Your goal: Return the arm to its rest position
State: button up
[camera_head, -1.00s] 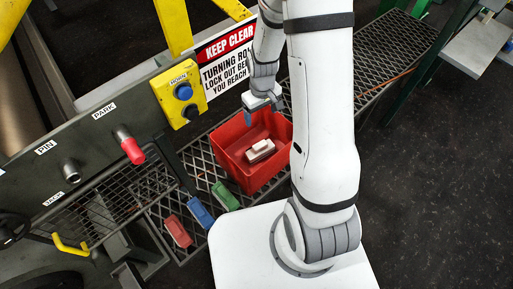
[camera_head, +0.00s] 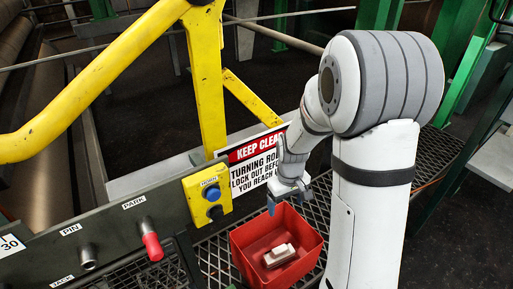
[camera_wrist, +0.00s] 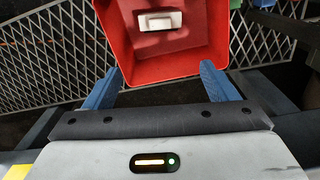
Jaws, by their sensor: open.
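My gripper (camera_head: 287,198) is open and empty. In the head view it hangs above the back left rim of the red bin (camera_head: 310,238). In the wrist view its two blue fingers (camera_wrist: 157,88) are spread apart, with the red bin (camera_wrist: 190,68) beyond them. A white block-shaped object (camera_head: 280,255) lies inside the bin, apart from the fingers. It also shows in the wrist view (camera_wrist: 160,20). My arm stands upright at the right of the head view and bends down toward the bin.
The bin stands on a metal mesh shelf (camera_head: 215,262). Left of it are a yellow button box (camera_head: 207,194), a red-gripped lever (camera_head: 152,246) and a warning sign (camera_head: 254,165). Yellow rails (camera_head: 95,85) rise behind. Green posts (camera_head: 480,75) stand at the right.

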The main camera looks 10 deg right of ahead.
jog(key=s+r+m+t, duration=0.2)
jog(key=s+r+m, duration=0.2)
jog(key=s+r, duration=1.2)
jog(key=shift+r+t, duration=0.3)
jog(key=shift+t, duration=0.1)
jog(key=shift+c, duration=0.3)
